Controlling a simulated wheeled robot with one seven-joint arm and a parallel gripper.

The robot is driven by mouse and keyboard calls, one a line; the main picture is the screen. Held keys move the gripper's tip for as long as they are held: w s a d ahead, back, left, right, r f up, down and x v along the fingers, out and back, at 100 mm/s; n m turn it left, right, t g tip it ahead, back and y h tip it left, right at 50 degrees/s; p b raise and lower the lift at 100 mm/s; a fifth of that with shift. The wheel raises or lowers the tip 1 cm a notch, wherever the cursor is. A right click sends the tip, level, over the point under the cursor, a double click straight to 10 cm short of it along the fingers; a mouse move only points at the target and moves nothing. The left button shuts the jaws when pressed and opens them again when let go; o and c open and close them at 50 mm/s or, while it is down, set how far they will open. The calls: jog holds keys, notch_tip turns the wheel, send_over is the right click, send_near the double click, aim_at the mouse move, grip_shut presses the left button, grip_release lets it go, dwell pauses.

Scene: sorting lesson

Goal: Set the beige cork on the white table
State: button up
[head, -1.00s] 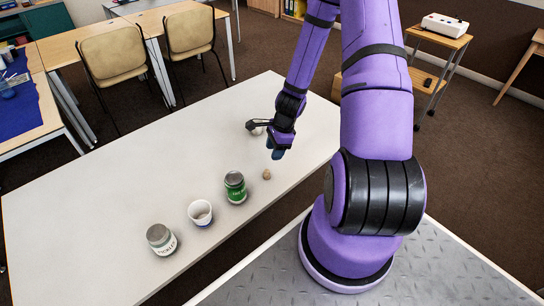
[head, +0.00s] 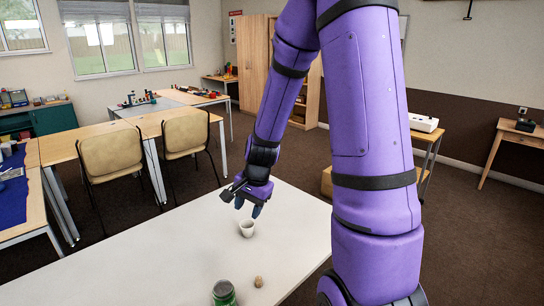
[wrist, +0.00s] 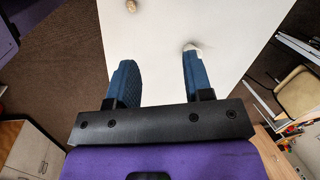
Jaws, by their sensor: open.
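The beige cork (head: 258,282) stands on the white table (head: 150,262), near its right edge and just right of a green can. Nothing touches it. My gripper (head: 248,207) is in the air over the far part of the table, beyond the cork and apart from it. Its two blue fingers are spread with nothing between them in the wrist view (wrist: 155,82). A small tan spot at the top of the wrist view (wrist: 131,5) looks like the cork.
A white cup (head: 247,228) stands on the table below my gripper; part of it seems to show behind the right finger in the wrist view. The green can (head: 223,292) is cut off by the bottom edge. Chairs (head: 112,160) stand past the table.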

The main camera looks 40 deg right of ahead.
jog(key=s+a+r+n+t, duration=0.1)
jog(key=s+a+r+n, duration=0.2)
jog(key=s+r, duration=0.3)
jog(key=s+a+r+n+t+h, duration=0.1)
jog(key=s+a+r+n, duration=0.2)
jog(key=s+r+n, duration=0.3)
jog(key=s+a+r+n+t, duration=0.1)
jog(key=s+a+r+n, duration=0.2)
jog(key=s+r, duration=0.4)
notch_tip(320, 180, up, 6)
jog(key=shift+s+f+n+h, duration=0.15)
jog(key=shift+s+n+h, duration=0.15)
jog(key=shift+n, duration=0.6)
